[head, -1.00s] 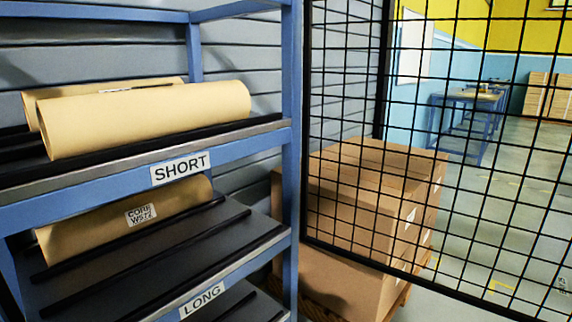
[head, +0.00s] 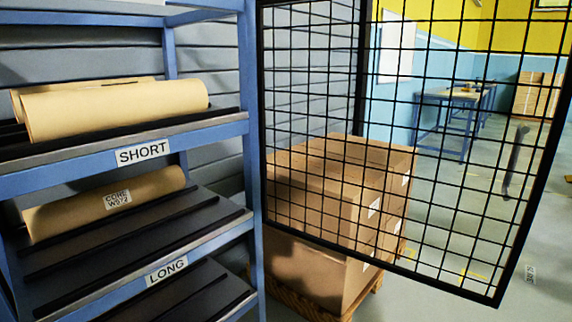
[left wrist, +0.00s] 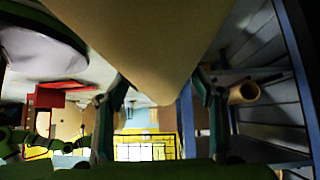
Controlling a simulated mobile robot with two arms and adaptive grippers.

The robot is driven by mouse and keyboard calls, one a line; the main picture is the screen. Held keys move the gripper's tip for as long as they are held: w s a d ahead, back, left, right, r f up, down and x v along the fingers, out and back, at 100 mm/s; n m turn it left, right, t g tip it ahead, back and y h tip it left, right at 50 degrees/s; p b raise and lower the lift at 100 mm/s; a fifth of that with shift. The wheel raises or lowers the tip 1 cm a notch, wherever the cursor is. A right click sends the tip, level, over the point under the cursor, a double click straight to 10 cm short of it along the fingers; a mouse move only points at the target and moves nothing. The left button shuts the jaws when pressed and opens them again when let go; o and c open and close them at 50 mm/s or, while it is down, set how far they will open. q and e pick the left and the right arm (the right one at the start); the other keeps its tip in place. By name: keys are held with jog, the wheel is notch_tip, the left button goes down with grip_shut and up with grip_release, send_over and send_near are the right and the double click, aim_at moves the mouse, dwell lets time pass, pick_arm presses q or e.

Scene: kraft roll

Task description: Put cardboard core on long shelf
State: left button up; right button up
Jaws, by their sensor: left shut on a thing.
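My left gripper (left wrist: 160,112) is shut on a tan cardboard core (left wrist: 145,35), which fills the top middle of the left wrist view. Neither this gripper nor its core shows in the head view. The long shelf (head: 75,262) carries a LONG label (head: 166,270) on its front edge. One tan core (head: 150,190) with a white tag lies at its back; its front part is bare, with dark ribs.
The shelf above, labelled SHORT (head: 143,152), holds two tan cores (head: 120,108). A black mesh panel (head: 300,125) stands right of the blue rack post (head: 250,180). Stacked cartons (head: 325,190) sit on a pallet behind it. A dark slim object (head: 515,160) shows near the panel's right side.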

pick_arm(q)
jog(key=shift+w+d+r, duration=0.25)
jog(key=shift+r, duration=0.05)
jog(key=shift+w+d, duration=0.3)
jog(key=shift+w+d+r, duration=0.1)
jog(key=shift+d+r, duration=0.25)
jog(key=shift+d, duration=0.05)
jog(key=w+d+r, duration=0.7)
jog(key=d+r, duration=0.1)
jog(key=d, duration=0.6)
jog(key=w+d+r+m, duration=0.1)
jog(key=w+d+r, duration=0.6)
jog(key=d, duration=0.7)
jog(key=w+d+r+m+g+h, duration=0.1)
jog(key=w+d+r, duration=0.5)
jog(key=d, duration=0.8)
notch_tip(320, 180, up, 3)
jog(key=shift+w+r, duration=0.2)
jog(key=shift+w, duration=0.2)
